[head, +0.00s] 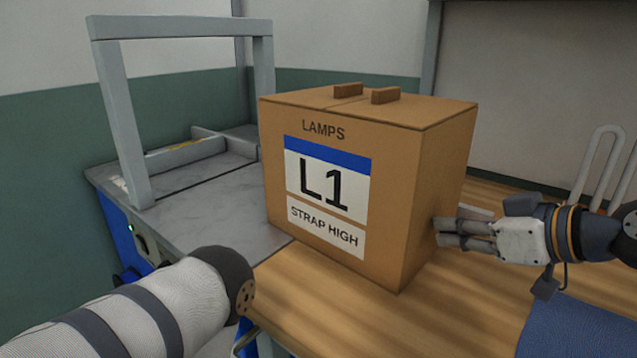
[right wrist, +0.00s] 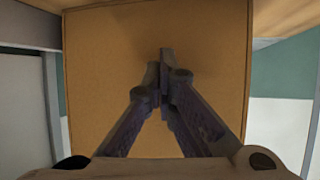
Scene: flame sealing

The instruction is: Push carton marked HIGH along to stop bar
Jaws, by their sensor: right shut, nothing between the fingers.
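The carton (head: 385,185) is a brown box marked LAMPS, with a label reading L1 and STRAP HIGH. It stands upright, partly over the wooden table and partly over the grey machine top. My right gripper (head: 440,233) is shut and empty, its fingertips at the carton's right side, seemingly touching it. In the right wrist view the carton's side (right wrist: 100,70) fills the middle, behind the closed fingers (right wrist: 165,58). The stop bar may be the low grey bar (head: 180,153) at the back of the machine top. My left arm shows at lower left, but its gripper is not in view.
A grey arch (head: 180,28) stands over the machine top (head: 215,213) left of the carton. The wooden table (head: 330,300) has bare room in front. A blue mat (head: 580,330) lies at lower right. A looped grey rack (head: 600,150) stands behind my right gripper.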

